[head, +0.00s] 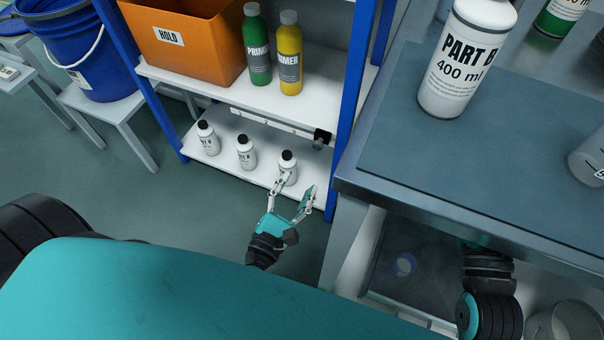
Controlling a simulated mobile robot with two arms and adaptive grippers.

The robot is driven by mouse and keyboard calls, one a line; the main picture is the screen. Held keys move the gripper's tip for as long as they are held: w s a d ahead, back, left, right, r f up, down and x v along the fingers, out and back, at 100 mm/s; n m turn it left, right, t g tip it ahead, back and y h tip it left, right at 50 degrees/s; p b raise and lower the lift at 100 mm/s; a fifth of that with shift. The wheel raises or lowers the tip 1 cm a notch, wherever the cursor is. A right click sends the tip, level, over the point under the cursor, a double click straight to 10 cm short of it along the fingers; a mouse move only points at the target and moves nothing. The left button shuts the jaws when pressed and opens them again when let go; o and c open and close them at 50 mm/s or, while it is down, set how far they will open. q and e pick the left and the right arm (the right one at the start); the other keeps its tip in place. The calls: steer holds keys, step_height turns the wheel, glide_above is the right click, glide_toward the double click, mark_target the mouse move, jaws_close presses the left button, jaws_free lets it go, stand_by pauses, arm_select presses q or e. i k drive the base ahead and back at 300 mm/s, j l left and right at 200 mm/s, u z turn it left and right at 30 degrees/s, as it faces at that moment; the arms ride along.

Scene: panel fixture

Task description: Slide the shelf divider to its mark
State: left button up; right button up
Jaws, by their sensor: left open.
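A small black block with a grey knob (320,140), which looks like the shelf divider, sits at the right end of a pale rail (270,124). The rail runs under the front of the upper white shelf, beside the right blue post. I cannot make out a clear target mark on the rail. My left gripper (296,190) is open and empty, below the black block and in front of the rightmost small white bottle (288,168). Its left finger overlaps that bottle in the picture; I cannot tell whether they touch. My right gripper is hidden by the workbench.
Two more white bottles (208,138) (246,152) stand on the lower shelf. Above are an orange HOLD bin (190,45), a green bottle (257,50) and a yellow bottle (289,60). A workbench (400,150) with bottles blocks the right. Floor (110,195) at left is open.

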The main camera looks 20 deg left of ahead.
mark_target(326, 135)
steer(key=k, duration=1)
